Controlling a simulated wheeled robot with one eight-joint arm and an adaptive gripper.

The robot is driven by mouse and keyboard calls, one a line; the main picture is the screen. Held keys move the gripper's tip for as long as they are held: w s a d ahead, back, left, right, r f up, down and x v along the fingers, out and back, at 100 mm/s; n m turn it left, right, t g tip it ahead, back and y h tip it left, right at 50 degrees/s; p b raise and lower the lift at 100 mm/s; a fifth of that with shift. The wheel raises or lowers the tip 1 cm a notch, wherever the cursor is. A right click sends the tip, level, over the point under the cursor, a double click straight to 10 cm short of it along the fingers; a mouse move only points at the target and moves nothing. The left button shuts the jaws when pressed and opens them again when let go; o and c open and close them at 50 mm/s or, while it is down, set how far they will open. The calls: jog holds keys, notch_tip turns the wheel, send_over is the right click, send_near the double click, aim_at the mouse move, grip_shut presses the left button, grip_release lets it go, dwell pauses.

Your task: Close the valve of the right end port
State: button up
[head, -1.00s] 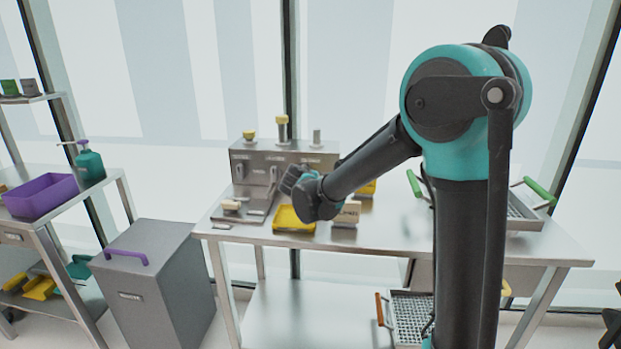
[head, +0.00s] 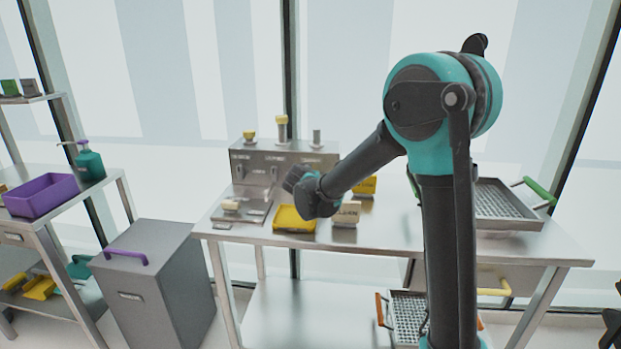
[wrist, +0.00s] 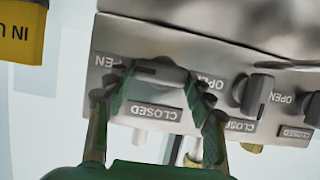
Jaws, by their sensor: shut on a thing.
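A steel dispenser box (head: 285,156) stands at the back left of the workbench; its front also shows in the wrist view (wrist: 190,45). In the wrist view, a dark valve handle (wrist: 160,73) lies roughly crosswise, with an OPEN label (wrist: 106,61) at its left and a CLOSED label (wrist: 153,112) below it. My gripper (wrist: 160,92) is shut on this handle, a finger at each end. Two other valve handles (wrist: 256,95) (wrist: 312,108) show to its right, pointing up and down the picture. In the head view, my gripper (head: 293,180) hides the box's right valve.
A yellow tray (head: 294,220) and a small labelled block (head: 346,214) stand on the bench (head: 400,238) close below my wrist. A yellow container (wrist: 22,30) is at the wrist view's upper left. A mesh basket (head: 505,205) with green handles is at the right.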

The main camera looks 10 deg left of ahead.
jog(key=shift+c, duration=0.8)
jog(key=shift+a, duration=0.1)
jog(key=shift+a+n+h, duration=0.15)
jog(key=shift+n+h, duration=0.45)
jog(key=shift+n, duration=0.3)
jog(key=n+h, duration=0.1)
jog(key=n, duration=0.1)
jog(key=n+h, duration=0.1)
jog(key=shift+a+n+h, duration=0.3)
jog(key=shift+n, duration=0.1)
jog(key=n, duration=0.1)
jog(key=n+t+h, duration=0.1)
jog(key=shift+a+f+n, duration=0.15)
jog(key=shift+n, duration=0.15)
jog(key=n+h, duration=0.1)
jog(key=n, duration=0.1)
jog(key=n+t, duration=0.1)
jog(key=shift+a+f+n+h, duration=0.1)
jog(key=shift+f+n+h, duration=0.1)
jog(key=shift+n+h, duration=0.2)
